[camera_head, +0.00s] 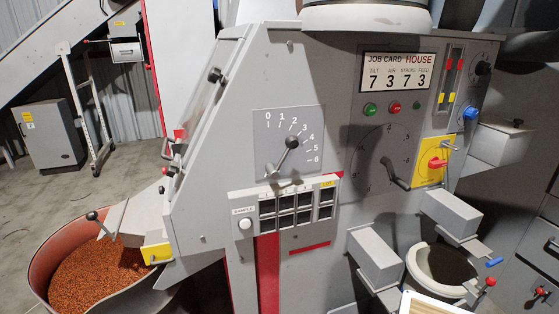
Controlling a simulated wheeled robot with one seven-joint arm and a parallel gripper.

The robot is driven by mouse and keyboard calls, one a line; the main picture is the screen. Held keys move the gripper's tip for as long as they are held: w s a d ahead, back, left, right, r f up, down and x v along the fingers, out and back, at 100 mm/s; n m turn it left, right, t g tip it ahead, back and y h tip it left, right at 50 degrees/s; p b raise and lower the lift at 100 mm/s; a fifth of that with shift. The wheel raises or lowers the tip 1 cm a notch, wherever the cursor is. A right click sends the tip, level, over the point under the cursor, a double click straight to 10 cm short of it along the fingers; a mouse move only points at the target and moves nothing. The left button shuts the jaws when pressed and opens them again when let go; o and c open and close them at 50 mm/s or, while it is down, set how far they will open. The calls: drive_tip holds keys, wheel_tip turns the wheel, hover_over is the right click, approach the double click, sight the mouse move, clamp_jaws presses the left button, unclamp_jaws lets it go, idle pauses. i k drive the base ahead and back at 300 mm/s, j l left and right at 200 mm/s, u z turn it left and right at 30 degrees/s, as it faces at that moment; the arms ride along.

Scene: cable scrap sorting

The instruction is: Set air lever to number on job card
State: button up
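The job card (398,73) is a white sign on the upper right of the grey machine, headed "JOB CARD HOUSE". It reads tilt 7, air 3, stroke 7, feed 3. A lever with a dark round knob (292,142) stands on a grey scale plate (262,133) marked 0 to 6. The lever slants up and right, with its knob towards the 2 and 3 marks; its exact reading is hard to tell at this angle. No air label is readable on this plate. My gripper is not in view.
Right of the plate are a round dial with a crank handle (395,175), push buttons (394,107) and a red knob on a yellow plate (432,162). A sample panel (245,210) sits below. A tub of orange granules (45,255) stands lower left; floor (120,190) behind is partly clear.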

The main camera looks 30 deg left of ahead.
sight(292, 142)
drive_tip(key=l+u, duration=0.1)
drive_tip(key=u, duration=0.3)
drive_tip(key=k+l+u, duration=0.1)
drive_tip(key=u, duration=0.7)
drive_tip(key=k+l+u, duration=0.1)
drive_tip(key=u, duration=0.3)
drive_tip(key=k, duration=0.25)
